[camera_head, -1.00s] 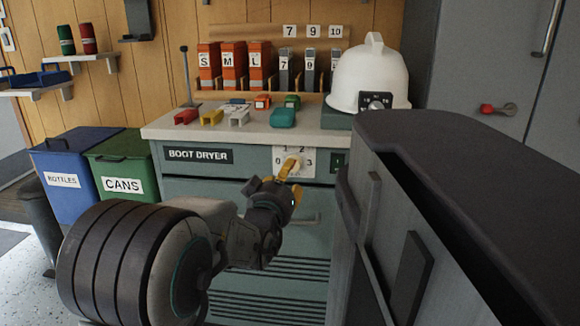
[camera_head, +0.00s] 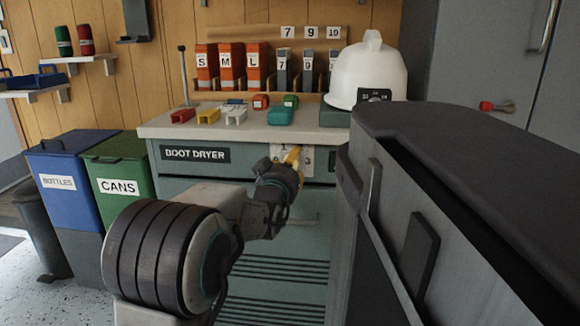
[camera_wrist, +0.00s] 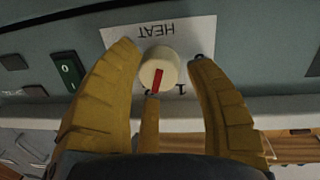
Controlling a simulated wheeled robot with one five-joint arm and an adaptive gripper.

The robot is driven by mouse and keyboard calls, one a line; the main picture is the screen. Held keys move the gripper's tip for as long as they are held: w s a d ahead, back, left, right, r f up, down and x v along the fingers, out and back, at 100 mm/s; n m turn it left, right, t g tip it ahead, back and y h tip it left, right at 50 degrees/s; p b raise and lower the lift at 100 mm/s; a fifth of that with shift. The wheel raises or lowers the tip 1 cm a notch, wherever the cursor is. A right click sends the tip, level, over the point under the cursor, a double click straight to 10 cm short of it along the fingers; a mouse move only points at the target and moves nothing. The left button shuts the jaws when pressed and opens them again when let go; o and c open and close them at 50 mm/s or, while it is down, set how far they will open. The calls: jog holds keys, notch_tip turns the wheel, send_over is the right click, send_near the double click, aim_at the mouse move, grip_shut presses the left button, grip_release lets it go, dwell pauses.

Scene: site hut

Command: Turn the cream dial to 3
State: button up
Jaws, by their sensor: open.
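The cream dial (camera_wrist: 158,70) sits on a white plate (camera_wrist: 185,38) marked HEAT, upside down in the wrist view. Its red mark points down and slightly left there, left of the 1. Gaps show between the side fingers and the dial. In the head view my gripper (camera_head: 292,160) is in front of the plate (camera_head: 308,164), hiding most of the dial; the 3 shows to the right.
The dial is on the front of the boot dryer cabinet (camera_head: 270,265). A green switch (camera_wrist: 69,72) is beside the plate. A white helmet (camera_head: 368,75) and small coloured items stand on top. A large dark grey body (camera_head: 450,140) fills the right foreground. Bins (camera_head: 65,185) stand left.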

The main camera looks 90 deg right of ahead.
jog(key=shift+s+d, duration=0.1)
jog(key=shift+d, duration=0.25)
jog(key=shift+o, duration=0.4)
jog(key=shift+r, duration=0.1)
jog(key=c, duration=1)
jog(key=shift+r+m, duration=0.2)
jog(key=shift+m, duration=2.2)
jog(key=o, duration=0.7)
jog(key=shift+o, duration=1.1)
jog(key=shift+f, duration=0.1)
